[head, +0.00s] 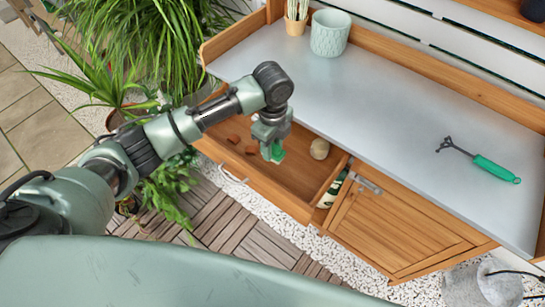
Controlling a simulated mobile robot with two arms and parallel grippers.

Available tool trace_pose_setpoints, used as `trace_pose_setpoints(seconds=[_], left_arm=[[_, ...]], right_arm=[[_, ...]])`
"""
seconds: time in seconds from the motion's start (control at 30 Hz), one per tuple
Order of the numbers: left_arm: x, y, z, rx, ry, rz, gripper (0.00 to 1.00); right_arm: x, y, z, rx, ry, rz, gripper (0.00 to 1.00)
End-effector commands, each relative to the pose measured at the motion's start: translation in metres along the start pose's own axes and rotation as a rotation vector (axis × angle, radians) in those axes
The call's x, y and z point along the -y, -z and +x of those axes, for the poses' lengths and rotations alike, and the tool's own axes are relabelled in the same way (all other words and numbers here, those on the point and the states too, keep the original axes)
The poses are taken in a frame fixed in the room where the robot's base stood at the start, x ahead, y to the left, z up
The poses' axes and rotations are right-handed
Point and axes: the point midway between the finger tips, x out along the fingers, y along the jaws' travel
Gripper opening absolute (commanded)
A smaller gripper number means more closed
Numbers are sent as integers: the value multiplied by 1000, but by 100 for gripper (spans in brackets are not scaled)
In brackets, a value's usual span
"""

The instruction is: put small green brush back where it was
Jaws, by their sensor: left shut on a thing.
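My left gripper (272,145) points down over the open drawer (292,190) of the wooden potting bench. It is shut on the small green brush (277,154), of which only a green part shows below the jaws. The rest of the brush is hidden by the gripper. I cannot tell whether the brush touches the drawer floor. My right gripper is not in view.
In the drawer lie a round beige ball (319,148) and small terracotta-coloured pieces (234,139). On the grey benchtop (400,120) are a green-handled hand rake (492,168), a pale pot (330,33) and a small pot with sticks (296,20). The benchtop's middle is clear.

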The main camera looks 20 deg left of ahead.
Motion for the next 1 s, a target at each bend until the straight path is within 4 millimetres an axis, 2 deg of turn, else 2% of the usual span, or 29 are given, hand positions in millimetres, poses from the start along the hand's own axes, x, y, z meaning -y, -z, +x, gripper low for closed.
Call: trace_pose_setpoints(seconds=[0.5,0.9,0.93,1.0], left_arm=[[0,0,60,0,0,-1,0],[0,0,65,1,1,-1,0],[0,0,65,1,1,-1,38],[0,0,65,1,1,-1,57]], right_arm=[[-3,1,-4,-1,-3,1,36],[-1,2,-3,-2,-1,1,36],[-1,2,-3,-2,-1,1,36],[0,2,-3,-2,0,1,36]])
